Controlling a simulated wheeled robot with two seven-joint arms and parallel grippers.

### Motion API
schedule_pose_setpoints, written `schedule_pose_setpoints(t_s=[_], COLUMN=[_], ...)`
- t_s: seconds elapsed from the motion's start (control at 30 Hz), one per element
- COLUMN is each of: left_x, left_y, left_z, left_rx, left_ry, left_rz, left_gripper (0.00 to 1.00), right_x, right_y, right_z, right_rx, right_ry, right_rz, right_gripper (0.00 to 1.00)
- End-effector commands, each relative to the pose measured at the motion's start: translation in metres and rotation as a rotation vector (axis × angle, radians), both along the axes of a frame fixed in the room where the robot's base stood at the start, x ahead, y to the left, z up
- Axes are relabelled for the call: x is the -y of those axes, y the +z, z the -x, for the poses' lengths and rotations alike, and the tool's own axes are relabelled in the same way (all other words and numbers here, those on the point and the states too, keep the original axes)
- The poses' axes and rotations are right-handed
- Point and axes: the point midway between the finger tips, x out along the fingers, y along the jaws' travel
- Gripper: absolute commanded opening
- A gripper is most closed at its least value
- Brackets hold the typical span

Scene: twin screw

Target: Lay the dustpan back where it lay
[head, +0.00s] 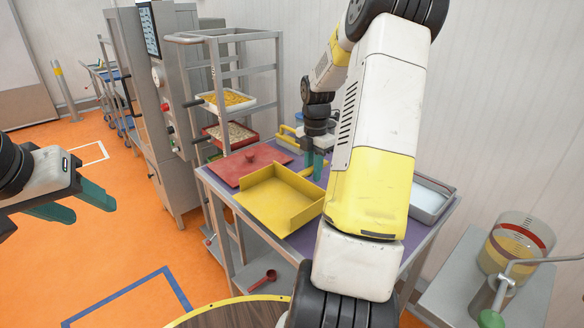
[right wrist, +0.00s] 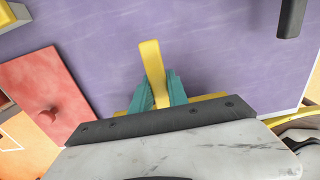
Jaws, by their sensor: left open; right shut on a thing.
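The yellow dustpan (head: 262,203) is at the front left of the purple tabletop (head: 222,186), its pan level and empty. I cannot tell whether its underside touches the tabletop. My right gripper (head: 316,170), with teal fingers, is shut on the dustpan's yellow handle behind the pan. In the right wrist view the handle (right wrist: 151,60) sticks out between the teal fingers (right wrist: 161,92), and most of the pan is hidden. My right forearm hides part of the table. My left gripper (head: 91,210) is open and empty, out over the orange floor at the left.
A red lid with a knob (head: 238,167) lies just behind the dustpan. A metal tray (head: 430,200) is at the table's right end. A rack with food trays (head: 228,99) stands behind left. A red scoop (head: 264,279) lies lower down in front.

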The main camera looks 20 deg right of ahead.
Motion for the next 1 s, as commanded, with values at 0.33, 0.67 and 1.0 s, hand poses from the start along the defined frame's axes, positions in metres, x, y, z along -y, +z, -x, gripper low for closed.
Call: schedule_pose_setpoints(t_s=[0.33,0.67,1.0], left_x=[0.000,0.000,0.000], left_y=[0.000,0.000,0.000], left_z=[0.000,0.000,0.000], left_rx=[0.000,0.000,0.000], left_ry=[0.000,0.000,0.000], left_rz=[0.000,0.000,0.000], left_gripper=[0.51,0.51,0.51], right_x=[0.024,0.027,0.027], right_y=[-0.004,-0.039,-0.042], right_z=[-0.032,-0.036,-0.036], right_rx=[0.000,-0.001,0.000], right_ry=[-0.001,0.000,0.000], right_rz=[0.000,0.000,0.000], right_gripper=[0.00,0.00,0.22])
